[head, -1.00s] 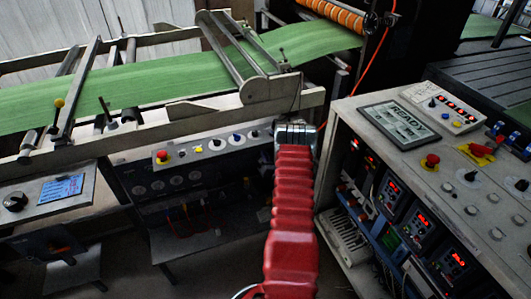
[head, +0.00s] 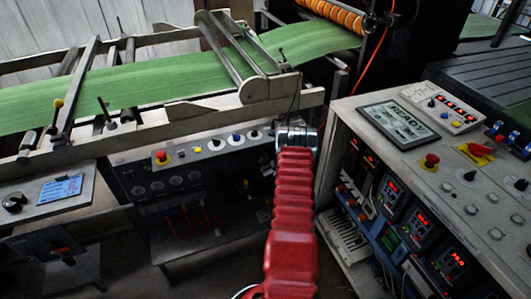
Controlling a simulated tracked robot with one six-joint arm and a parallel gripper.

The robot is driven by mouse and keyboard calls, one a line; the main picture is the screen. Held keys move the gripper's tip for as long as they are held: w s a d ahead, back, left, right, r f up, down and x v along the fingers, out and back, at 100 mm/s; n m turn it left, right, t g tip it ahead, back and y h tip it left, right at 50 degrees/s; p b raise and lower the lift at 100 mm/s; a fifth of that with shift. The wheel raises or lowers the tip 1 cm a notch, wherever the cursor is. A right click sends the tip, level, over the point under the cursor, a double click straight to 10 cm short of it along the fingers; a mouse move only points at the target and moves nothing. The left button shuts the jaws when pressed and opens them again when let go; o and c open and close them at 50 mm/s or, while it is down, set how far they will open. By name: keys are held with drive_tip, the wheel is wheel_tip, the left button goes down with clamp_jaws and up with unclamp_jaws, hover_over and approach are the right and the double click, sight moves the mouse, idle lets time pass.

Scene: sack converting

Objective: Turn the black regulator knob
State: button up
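A large black knob (head: 13,203) sits on the grey panel at the far left of the head view, beside a small lit display. Smaller black knobs also show on the right console, one near its middle (head: 470,176) and one near the right edge (head: 521,185). I cannot tell for sure which is the regulator knob. My red arm rises up the middle of the view. My gripper (head: 296,133) is at its far end, seen from behind, well apart from these knobs. Its fingertips are not clearly visible, and I see nothing held.
A low control panel (head: 205,147) with several buttons lies behind and left of my gripper. The right console (head: 425,182) carries a READY screen (head: 399,125) and a red stop button (head: 431,160). A green web (head: 150,80) runs across the machine behind.

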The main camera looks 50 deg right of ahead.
drive_tip(key=shift+w+a+r, duration=0.1)
drive_tip(key=shift+w+r, duration=0.2)
drive_tip(key=o, duration=1)
drive_tip(key=shift+s+f, duration=0.15)
drive_tip(key=shift+f, duration=0.05)
drive_tip(key=shift+o, duration=0.2)
drive_tip(key=shift+s, duration=0.1)
drive_tip(key=v, duration=1.3)
drive_tip(key=shift+s+a, duration=0.15)
drive_tip(key=shift+s, duration=0.15)
drive_tip(key=shift+f, duration=0.2)
